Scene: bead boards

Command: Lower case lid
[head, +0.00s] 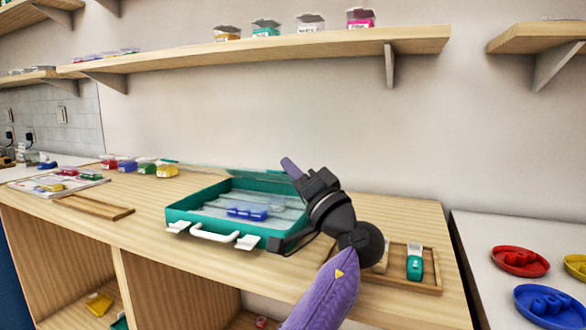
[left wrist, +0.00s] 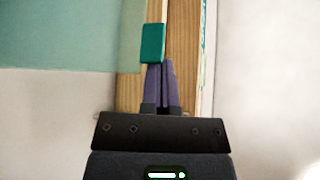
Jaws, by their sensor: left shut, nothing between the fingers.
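The teal case (head: 184,213) stands open on the wooden worktop, with a white handle and white latches at its front. Its clear lid with a teal rim (head: 245,174) is raised along the back and seen nearly edge-on. In the left wrist view, a pale teal see-through panel (left wrist: 70,35), apparently the lid, fills the upper left. My left gripper (head: 287,164) is shut and empty, its purple fingers by the lid's right end. In the left wrist view its fingertips (left wrist: 160,63) lie just below a small teal block (left wrist: 153,43); contact is unclear. My right gripper is out of view.
Blue pieces (head: 247,212) lie inside the case. Small coloured boxes (head: 166,171) and a flat wooden tray (head: 95,208) are at the left. A shelf (head: 330,47) hangs above.

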